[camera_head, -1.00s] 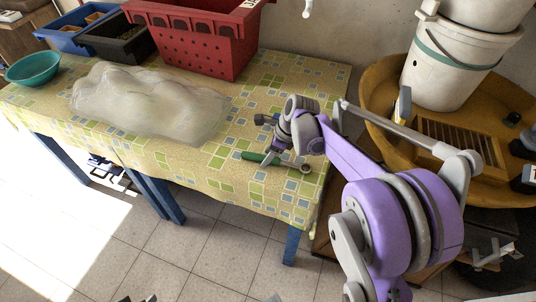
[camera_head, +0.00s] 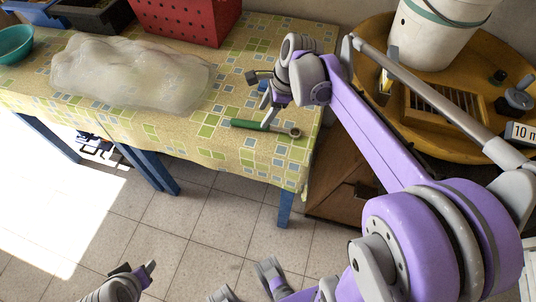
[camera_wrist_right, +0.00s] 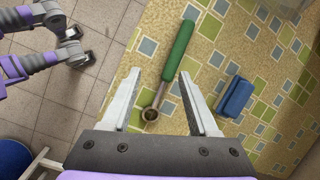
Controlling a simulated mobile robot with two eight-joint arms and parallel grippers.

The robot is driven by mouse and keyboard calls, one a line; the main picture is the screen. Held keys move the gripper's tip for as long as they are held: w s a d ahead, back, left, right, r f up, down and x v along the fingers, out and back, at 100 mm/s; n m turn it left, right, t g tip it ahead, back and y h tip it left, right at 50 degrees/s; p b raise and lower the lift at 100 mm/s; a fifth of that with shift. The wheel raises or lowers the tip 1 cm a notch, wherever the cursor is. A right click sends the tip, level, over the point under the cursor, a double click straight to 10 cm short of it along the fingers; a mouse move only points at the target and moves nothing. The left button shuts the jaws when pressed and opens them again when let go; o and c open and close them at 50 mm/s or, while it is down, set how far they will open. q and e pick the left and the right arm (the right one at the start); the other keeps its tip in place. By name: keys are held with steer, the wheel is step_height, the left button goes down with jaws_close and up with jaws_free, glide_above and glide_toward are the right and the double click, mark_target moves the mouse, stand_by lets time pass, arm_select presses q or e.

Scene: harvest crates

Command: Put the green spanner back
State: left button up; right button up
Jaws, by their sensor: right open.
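The green spanner (camera_head: 250,125) lies flat near the front right edge of the cloth-covered table (camera_head: 215,150). Its metal ring end (camera_head: 296,132) points right. My right gripper (camera_head: 268,110) is open and empty just above the spanner, with its fingers pointing down. In the right wrist view, the spanner's green handle (camera_wrist_right: 179,52) reaches up and away between the open fingers (camera_wrist_right: 158,75). Its ring end (camera_wrist_right: 150,114) shows in the gap near the left finger. I cannot tell the exact height between fingers and spanner.
A blue block (camera_wrist_right: 235,97) lies on the cloth right of the fingers. A clear plastic bag (camera_head: 130,75) covers the table's left part, with a red crate (camera_head: 190,22) behind. A round wooden table (camera_head: 365,75) with a white bucket (camera_head: 430,35) stands at right.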

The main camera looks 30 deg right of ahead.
steer(key=s+a+f+n+t+h, duration=0.1)
steer(key=s+a+f+n, duration=0.35)
steer(key=s+n, duration=0.6)
steer(key=s+a+f+n+t+h, duration=0.1)
steer(key=s+a+f+n+h, duration=0.15)
steer(key=s+a+n, duration=0.75)
steer(key=w+d+r+n+p, duration=0.2)
steer(key=w+d+r+p, duration=0.2)
steer(key=r+p, duration=0.2)
steer(key=shift+r+n+y+p, duration=0.35)
steer(key=shift+y+p, duration=0.1)
steer(key=shift+p, duration=0.05)
